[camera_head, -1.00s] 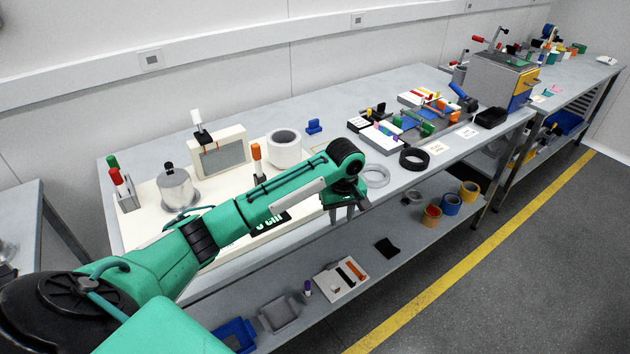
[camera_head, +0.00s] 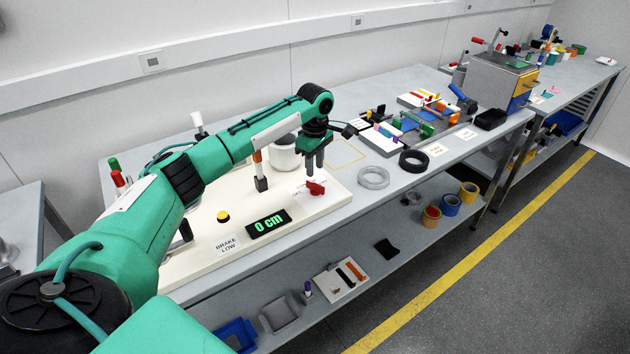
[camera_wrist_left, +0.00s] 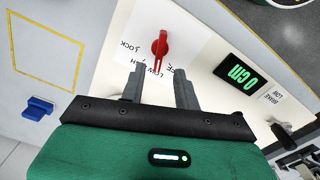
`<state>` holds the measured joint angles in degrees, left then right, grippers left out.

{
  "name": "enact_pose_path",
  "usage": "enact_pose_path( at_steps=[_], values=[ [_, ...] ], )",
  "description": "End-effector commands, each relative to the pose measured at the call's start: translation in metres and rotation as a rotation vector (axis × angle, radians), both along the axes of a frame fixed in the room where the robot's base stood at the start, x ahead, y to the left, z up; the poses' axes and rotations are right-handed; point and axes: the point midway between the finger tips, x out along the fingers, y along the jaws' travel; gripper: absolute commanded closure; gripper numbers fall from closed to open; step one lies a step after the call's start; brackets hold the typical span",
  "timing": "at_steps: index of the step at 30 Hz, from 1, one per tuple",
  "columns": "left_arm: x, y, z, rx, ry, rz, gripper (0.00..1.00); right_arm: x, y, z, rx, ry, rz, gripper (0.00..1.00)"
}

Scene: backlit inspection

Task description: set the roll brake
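The brake selector is a red knob (camera_head: 315,188) at the front right of the cream panel (camera_head: 290,228). In the left wrist view the red knob (camera_wrist_left: 161,46) stands over a white label (camera_wrist_left: 190,40), partly covered, on which LOW and LOCK can be read. My left gripper (camera_head: 314,165) points down just above the knob. A card (camera_head: 227,246) reads BRAKE LOW. My right gripper is not in view.
A display (camera_head: 268,223) reads 0 cm, with a yellow button (camera_head: 223,216) nearby. The white roll (camera_head: 284,152) and an orange-topped post (camera_head: 262,183) stand left of my gripper. A grey ring (camera_head: 374,178) and a black ring (camera_head: 413,161) lie to the right.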

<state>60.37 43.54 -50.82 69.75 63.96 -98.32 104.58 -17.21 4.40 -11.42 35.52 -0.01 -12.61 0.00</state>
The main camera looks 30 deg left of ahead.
Motion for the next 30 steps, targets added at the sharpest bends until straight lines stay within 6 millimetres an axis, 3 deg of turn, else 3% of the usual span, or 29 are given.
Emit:
enact_pose_path(
  at_steps=[4, 10, 23, 28, 30],
  values=[
    [-0.001, 0.0, -0.03, 0.0, 0.003, -0.001, 0.68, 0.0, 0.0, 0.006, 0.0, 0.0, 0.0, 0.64],
    [0.0, -0.001, -0.058, 0.0, 0.001, -0.002, 0.68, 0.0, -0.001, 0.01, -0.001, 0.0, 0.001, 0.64],
    [0.0, -0.001, -0.07, 0.001, -0.001, -0.002, 0.68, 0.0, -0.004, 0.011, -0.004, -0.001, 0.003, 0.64],
    [0.0, -0.001, -0.069, 0.001, -0.001, -0.002, 1.0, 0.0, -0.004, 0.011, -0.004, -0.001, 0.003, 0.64],
    [0.0, -0.001, -0.069, 0.0, -0.001, -0.002, 1.0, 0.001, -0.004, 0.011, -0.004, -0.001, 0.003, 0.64]
  ],
)
